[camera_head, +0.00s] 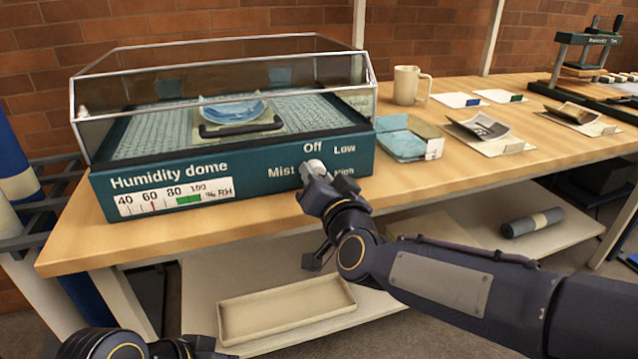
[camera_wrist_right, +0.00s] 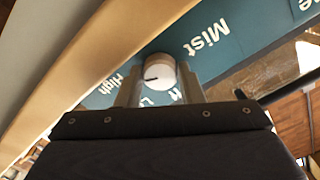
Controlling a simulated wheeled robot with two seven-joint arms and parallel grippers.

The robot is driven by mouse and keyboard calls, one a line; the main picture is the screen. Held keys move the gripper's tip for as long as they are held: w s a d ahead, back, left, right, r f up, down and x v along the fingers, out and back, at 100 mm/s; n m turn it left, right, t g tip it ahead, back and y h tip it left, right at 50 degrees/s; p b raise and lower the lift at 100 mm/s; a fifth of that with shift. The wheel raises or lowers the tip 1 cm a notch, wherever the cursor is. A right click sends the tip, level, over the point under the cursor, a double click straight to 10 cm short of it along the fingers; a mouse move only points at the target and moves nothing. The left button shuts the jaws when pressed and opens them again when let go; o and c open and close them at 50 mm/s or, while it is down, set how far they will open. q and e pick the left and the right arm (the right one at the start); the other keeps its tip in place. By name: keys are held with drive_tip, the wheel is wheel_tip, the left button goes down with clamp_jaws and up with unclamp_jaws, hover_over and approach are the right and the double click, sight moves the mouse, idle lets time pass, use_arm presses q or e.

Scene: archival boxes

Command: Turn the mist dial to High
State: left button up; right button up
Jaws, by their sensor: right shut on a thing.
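The humidity dome (camera_head: 235,165) is a clear-lidded case on a teal base with a gauge strip on its front. Its mist dial (camera_head: 313,168) sits at the right of the front, with Off, Low and High labels around it. In the right wrist view the dial (camera_wrist_right: 159,70) is a white knob with a dark mark pointing to the lower left, around High and Low; which exactly is unclear. My right gripper (camera_head: 311,178) is shut on the dial, one finger on each side. My left gripper (camera_head: 200,346) is low at the bottom left, away from the dome, its jaws unclear.
A press (camera_head: 588,50) stands at the far right. The lower shelf holds a tray (camera_head: 286,310) and a grey roll (camera_head: 532,222).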

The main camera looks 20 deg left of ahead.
drive_tip(key=shift+m, duration=0.5)
drive_tip(key=o, duration=0.7)
drive_tip(key=v, duration=0.7)
drive_tip(key=shift+s+d+p, duration=0.25)
drive_tip(key=shift+s+p, duration=0.1)
drive_tip(key=shift+p, duration=0.1)
